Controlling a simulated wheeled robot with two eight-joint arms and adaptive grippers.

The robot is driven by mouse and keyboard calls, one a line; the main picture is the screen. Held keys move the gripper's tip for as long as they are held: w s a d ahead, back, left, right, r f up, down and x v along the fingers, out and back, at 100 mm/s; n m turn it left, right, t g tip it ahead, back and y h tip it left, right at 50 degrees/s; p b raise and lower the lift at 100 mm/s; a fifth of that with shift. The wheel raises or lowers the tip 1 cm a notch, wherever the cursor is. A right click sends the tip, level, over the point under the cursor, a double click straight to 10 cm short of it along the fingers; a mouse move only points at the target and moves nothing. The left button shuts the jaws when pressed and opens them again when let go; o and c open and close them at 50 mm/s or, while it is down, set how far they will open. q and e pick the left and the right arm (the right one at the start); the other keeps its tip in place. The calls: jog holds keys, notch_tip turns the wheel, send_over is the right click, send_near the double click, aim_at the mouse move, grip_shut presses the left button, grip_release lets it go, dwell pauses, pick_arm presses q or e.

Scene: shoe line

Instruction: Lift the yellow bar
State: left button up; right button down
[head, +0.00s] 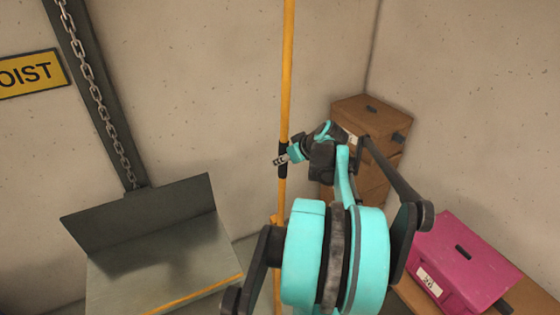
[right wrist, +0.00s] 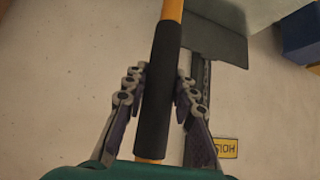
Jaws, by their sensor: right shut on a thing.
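The yellow bar (head: 287,70) stands upright in the head view, running from the top edge down past my right arm. A black sleeve (head: 283,160) wraps part of it. My right gripper (head: 281,160) is at this sleeve, shut on the bar there. In the right wrist view, the yellow bar (right wrist: 173,9) and its black sleeve (right wrist: 158,90) run between the two fingers of my right gripper (right wrist: 158,85). My right arm hides part of the bar's lower stretch in the head view. My left gripper is not in view.
A grey metal platform (head: 150,262) with a raised back plate and a yellow front line stands at left, below a chain (head: 100,95) and a HOIST sign (head: 30,74). Brown boxes (head: 370,115) are stacked in the corner. A pink box (head: 470,262) sits at right.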

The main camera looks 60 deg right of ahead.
jog(key=shift+a+f, duration=0.1)
jog(key=shift+f, duration=0.1)
jog(key=c, duration=1.4)
grip_release()
jog(key=shift+o, duration=1)
jog(key=shift+d, duration=0.2)
jog(key=v, duration=1.2)
